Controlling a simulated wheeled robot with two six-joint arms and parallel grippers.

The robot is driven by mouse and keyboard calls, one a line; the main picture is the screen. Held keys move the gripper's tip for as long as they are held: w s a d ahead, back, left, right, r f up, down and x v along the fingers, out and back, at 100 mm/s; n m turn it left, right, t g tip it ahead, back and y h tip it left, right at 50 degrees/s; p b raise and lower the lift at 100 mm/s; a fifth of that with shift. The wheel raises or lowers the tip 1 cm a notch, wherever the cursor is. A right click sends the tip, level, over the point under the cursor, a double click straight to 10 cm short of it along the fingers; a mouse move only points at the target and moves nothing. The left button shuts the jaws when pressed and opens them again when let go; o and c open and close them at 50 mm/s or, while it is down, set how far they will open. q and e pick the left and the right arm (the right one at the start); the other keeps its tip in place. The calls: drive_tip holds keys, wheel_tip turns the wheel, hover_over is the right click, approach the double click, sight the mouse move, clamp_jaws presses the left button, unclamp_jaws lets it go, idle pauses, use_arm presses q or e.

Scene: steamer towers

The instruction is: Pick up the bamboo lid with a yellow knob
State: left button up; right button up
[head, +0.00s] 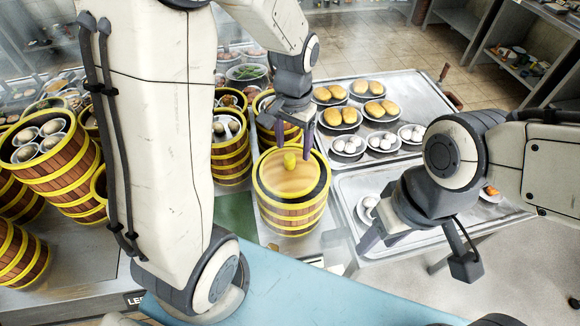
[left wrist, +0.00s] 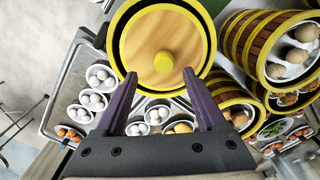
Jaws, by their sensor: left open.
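The bamboo lid (head: 276,178) with a yellow knob (head: 290,160) sits on top of a yellow-banded wooden steamer tower (head: 291,217) in the middle of the head view. In the left wrist view the lid (left wrist: 142,45) is near the top, with its knob (left wrist: 164,62) facing me. My left gripper (head: 294,150) is above the lid at its far side. Its purple fingers (left wrist: 160,84) are spread and empty, with the knob just beyond the gap between the tips. My right gripper (head: 418,250) is over the right tray, fingers apart, away from the lid.
More steamer towers (head: 58,178) stand at the left, and another tower (head: 230,160) is close to the lidded one. Metal trays (head: 415,92) at the right hold several small plates of buns. A blue surface (head: 300,290) lies in front.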

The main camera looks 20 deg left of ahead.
sight(289, 157)
use_arm(q)
drive_tip(key=f, duration=0.1)
drive_tip(key=f+p, duration=0.1)
drive_tip(key=f, duration=0.2)
drive_tip(key=shift+s+a+f+p, duration=0.1)
drive_tip(key=shift+s+a+p, duration=0.1)
drive_tip(key=shift+a+p, duration=0.2)
drive_tip(key=shift+f, duration=0.55)
clamp_jaws()
